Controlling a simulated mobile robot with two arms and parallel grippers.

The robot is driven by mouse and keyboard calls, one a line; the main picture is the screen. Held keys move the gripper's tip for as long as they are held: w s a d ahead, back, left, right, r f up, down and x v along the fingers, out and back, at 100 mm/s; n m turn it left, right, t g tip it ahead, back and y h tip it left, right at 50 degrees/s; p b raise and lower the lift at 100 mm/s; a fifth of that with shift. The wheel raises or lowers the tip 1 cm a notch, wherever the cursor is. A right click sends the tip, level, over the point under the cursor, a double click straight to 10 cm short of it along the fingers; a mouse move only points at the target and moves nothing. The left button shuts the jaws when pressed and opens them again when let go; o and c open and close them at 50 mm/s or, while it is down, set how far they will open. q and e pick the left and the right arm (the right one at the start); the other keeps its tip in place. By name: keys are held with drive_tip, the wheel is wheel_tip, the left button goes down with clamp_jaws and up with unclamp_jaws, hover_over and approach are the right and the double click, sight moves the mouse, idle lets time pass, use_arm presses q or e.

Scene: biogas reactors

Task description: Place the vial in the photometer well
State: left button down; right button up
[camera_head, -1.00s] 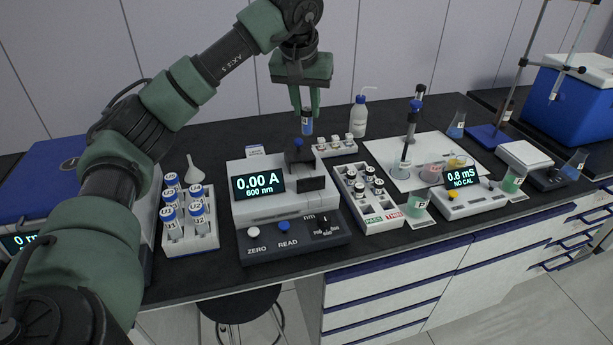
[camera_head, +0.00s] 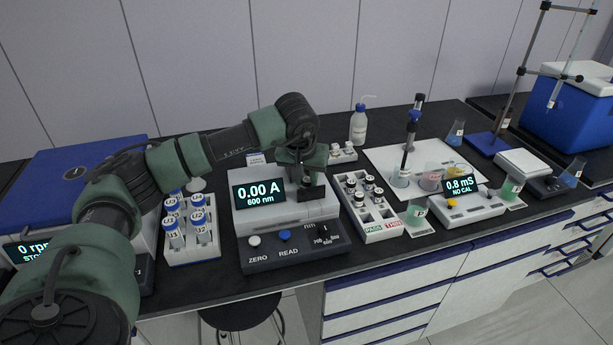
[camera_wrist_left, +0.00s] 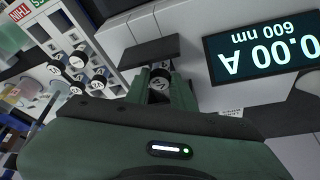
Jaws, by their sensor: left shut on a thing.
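The photometer (camera_head: 285,215) stands in the middle of the bench, its display reading 0.00 A, 600 nm. The display also shows in the left wrist view (camera_wrist_left: 262,48). My left gripper (camera_head: 302,182) is low over the photometer's well area, pointing down, and shut on the vial. In the left wrist view the vial's cap (camera_wrist_left: 159,94) shows between the fingers, beside a dark plate (camera_wrist_left: 149,53) on the photometer. The gripper hides the well and most of the vial; I cannot tell how deep the vial sits. My right gripper is not in view.
A tube rack (camera_head: 190,254) stands left of the photometer, and a vial rack (camera_head: 378,228) close on its right. A small rack (camera_head: 343,155) and a wash bottle (camera_head: 358,126) are behind. A conductivity meter (camera_head: 476,210) and beakers stand farther right.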

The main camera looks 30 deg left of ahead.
use_arm(q)
drive_tip(key=shift+f, duration=0.2)
drive_tip(key=c, duration=1.2)
unclamp_jaws()
drive_tip(key=shift+r, duration=0.15)
drive_tip(key=shift+r, duration=0.25)
drive_tip(key=b+v, duration=0.1)
drive_tip(key=v, duration=1)
drive_tip(key=shift+s+d+r, duration=0.15)
drive_tip(key=shift+r, duration=0.15)
